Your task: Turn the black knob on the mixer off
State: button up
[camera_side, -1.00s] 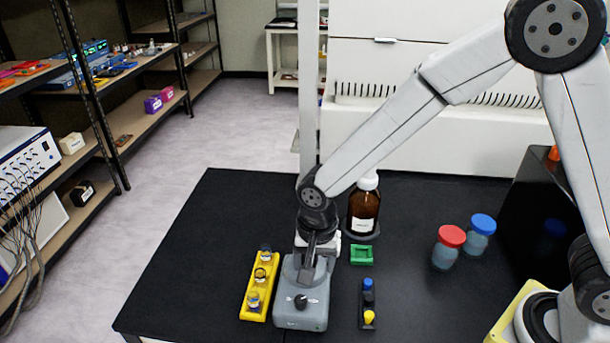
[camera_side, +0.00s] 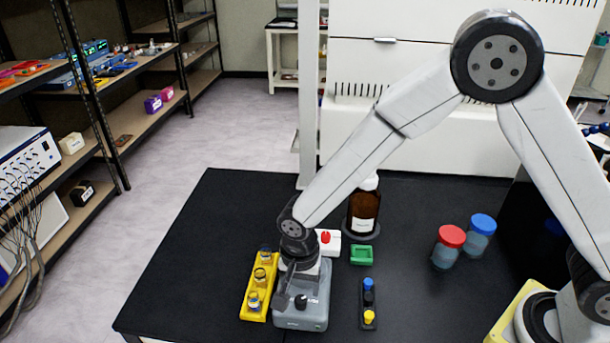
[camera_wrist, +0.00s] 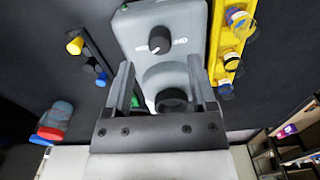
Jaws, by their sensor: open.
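The grey mixer (camera_side: 314,317) stands near the front of the black table. Its black knob (camera_side: 300,302) is on the front face, and it also shows in the wrist view (camera_wrist: 159,40) with a white pointer mark and printed lettering beside it. My gripper (camera_side: 288,292) is over the mixer, just behind and left of the knob in the side view. In the wrist view my gripper (camera_wrist: 160,85) is open, its two fingers either side of the mixer's round dark cup. The knob lies beyond the fingertips, and I see no contact with it.
A yellow rack (camera_side: 256,290) with vials stands close left of the mixer. A black rack (camera_side: 368,308) with blue and yellow caps is to the right. A green holder (camera_side: 361,255), a brown bottle (camera_side: 363,212) and red-capped (camera_side: 447,247) and blue-capped (camera_side: 479,237) jars stand farther back.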

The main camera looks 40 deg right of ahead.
aim_at(301, 299)
jog(key=shift+f, duration=2.2)
jog(key=shift+c, duration=0.3)
grip_shut()
